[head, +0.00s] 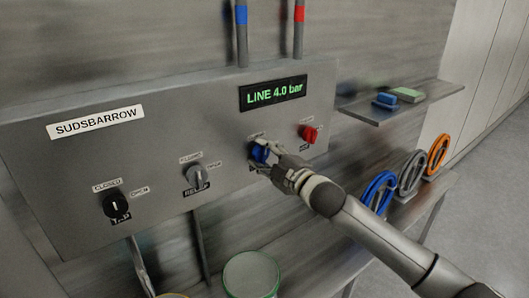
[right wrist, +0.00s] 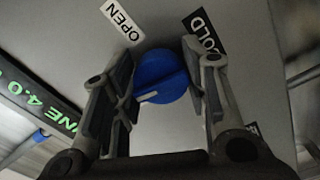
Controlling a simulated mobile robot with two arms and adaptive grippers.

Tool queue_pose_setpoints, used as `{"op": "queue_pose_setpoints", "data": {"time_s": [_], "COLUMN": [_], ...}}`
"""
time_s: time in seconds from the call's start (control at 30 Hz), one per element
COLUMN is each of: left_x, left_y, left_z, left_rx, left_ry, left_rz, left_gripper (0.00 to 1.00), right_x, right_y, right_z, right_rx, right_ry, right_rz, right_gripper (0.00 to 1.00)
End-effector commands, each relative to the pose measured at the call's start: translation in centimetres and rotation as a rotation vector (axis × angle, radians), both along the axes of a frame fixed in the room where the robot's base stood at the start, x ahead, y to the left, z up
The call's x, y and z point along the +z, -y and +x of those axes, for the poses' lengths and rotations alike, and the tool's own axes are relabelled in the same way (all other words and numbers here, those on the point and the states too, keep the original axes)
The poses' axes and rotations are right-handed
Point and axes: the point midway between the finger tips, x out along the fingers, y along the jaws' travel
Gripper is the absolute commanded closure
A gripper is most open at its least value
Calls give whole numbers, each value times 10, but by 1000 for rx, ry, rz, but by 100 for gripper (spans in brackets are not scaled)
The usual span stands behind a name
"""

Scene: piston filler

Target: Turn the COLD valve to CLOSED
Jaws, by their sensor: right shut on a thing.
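The blue COLD valve knob (head: 259,151) sits on the grey panel below the green display. My right gripper (head: 265,157) is at it. In the right wrist view the fingers (right wrist: 160,95) are shut on the blue knob (right wrist: 160,72), one on each side. The knob's white pointer mark lies at its lower left, on the side away from the COLD label (right wrist: 204,32). The OPEN label (right wrist: 122,19) is at the upper left of that view. I cannot read a CLOSED label for this knob. My left gripper is not in view.
A red knob (head: 309,134) is close to the right. The display (head: 273,93) reads LINE 4.0 bar. A small shelf (head: 372,110) and blue, grey and orange handwheels (head: 378,193) stand right.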

Motion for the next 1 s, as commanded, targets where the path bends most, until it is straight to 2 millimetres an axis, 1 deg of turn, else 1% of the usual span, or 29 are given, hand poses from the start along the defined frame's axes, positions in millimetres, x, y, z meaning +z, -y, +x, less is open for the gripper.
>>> {"op": "queue_pose_setpoints", "data": {"time_s": [0.03,0.33,0.9,0.93,1.0], "left_x": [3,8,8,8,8], "left_y": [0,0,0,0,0], "left_z": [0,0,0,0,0], "left_rx": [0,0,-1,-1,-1], "left_ry": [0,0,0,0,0], "left_rz": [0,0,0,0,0], "left_gripper": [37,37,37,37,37], "right_x": [1,0,0,0,0], "right_y": [0,0,0,0,0], "right_z": [0,0,0,0,0], "right_rx": [-1,-1,-1,-1,-1], "right_ry": [17,87,104,104,104], "right_rz": [-26,-121,-146,-146,-146], "right_gripper": [83,83,83,56,47]}}
